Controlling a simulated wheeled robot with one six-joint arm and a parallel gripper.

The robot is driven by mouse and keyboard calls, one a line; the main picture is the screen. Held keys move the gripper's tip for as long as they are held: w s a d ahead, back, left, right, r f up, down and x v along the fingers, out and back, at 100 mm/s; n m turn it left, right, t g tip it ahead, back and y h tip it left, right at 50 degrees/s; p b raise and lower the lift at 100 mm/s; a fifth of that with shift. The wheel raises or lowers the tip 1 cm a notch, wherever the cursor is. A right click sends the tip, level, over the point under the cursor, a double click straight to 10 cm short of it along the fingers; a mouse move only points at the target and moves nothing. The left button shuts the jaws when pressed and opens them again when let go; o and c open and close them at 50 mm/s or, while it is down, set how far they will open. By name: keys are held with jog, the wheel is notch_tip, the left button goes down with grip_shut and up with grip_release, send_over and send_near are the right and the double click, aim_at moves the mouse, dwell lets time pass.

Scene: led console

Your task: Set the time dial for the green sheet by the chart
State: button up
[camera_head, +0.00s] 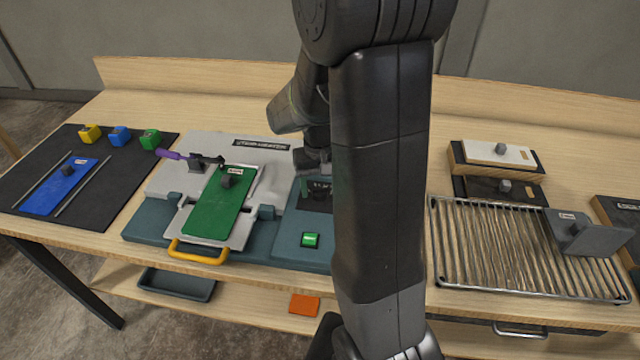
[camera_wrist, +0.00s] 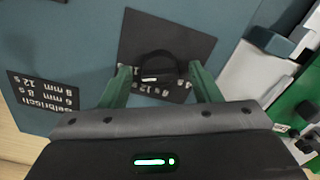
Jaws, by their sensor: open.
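In the wrist view a black round dial (camera_wrist: 152,66) with a pale mark sits on a dark square plate (camera_wrist: 188,40) with white numbers, partly hidden. My gripper (camera_wrist: 160,78) is open, its two green fingers on either side of the dial; contact cannot be told. The chart (camera_wrist: 42,92) is a dark label with white lines in mm and s, seen upside down. In the head view the green sheet (camera_head: 218,208) lies on the press's pale carriage, with a small grey block on it. My arm hides most of the dial area there.
The press base (camera_head: 150,228) has a yellow handle (camera_head: 198,252), a purple-handled lever (camera_head: 172,154) and a green button (camera_head: 310,240). Left, a black mat (camera_head: 95,205) bears a blue sheet (camera_head: 62,190) and coloured blocks. Right stands a wire rack (camera_head: 500,245) with a grey plate (camera_head: 590,237).

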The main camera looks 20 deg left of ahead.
jog(key=shift+c, duration=0.3)
jog(key=c, duration=0.9)
jog(key=shift+c, duration=0.2)
jog(key=shift+n, duration=0.3)
jog(key=n, duration=0.3)
jog(key=shift+n+b, duration=0.3)
jog(key=shift+n, duration=2.2)
jog(key=o, duration=1)
